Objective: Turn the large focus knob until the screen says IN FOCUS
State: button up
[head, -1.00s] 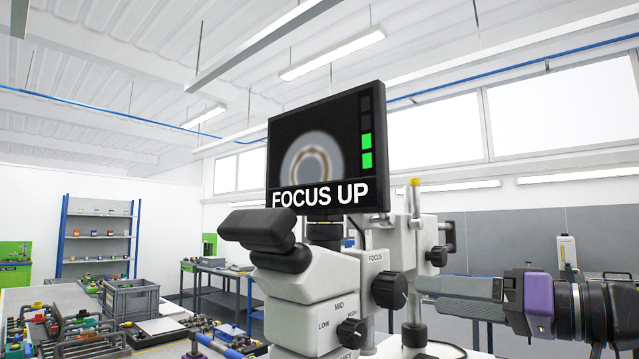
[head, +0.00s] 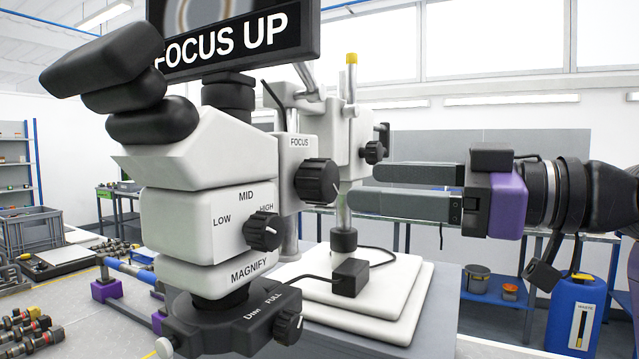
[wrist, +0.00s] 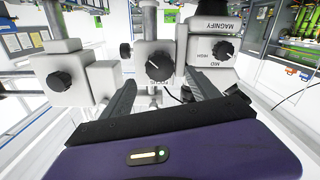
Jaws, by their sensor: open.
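The large black focus knob (head: 317,181) sits on the white microscope's side below the label FOCUS. My gripper (head: 362,188) is open and empty, just right of the knob in the head view, with its fingers pointing at it. In the wrist view the knob (wrist: 153,60) appears ahead, between the directions of the two fingers (wrist: 162,92). I see no clear contact. The screen (head: 240,38) reads FOCUS UP. Its top is cut off, so only the lower part of the blurred ring shows and the level bars are out of view.
The smaller magnify knob (head: 263,231) and a dimmer knob (head: 288,327) sit lower on the microscope (head: 190,215). A small black knob (head: 373,152) is behind the focus knob. The metal post (head: 343,215) stands close to my lower finger. A blue waste can (head: 571,310) stands at right.

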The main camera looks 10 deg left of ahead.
aim_at(332, 182)
jog(key=shift+p+x, duration=0.65)
jog(key=shift+x, duration=3.3)
jog(key=shift+f, duration=0.1)
jog(key=c, duration=1.4)
jog(key=shift+o, duration=0.2)
jog(key=m+p, duration=0.2)
jog(key=shift+m+p, duration=0.35)
jog(key=shift+m, duration=0.45)
jog(key=o, duration=1.4)
jog(key=shift+c, duration=0.2)
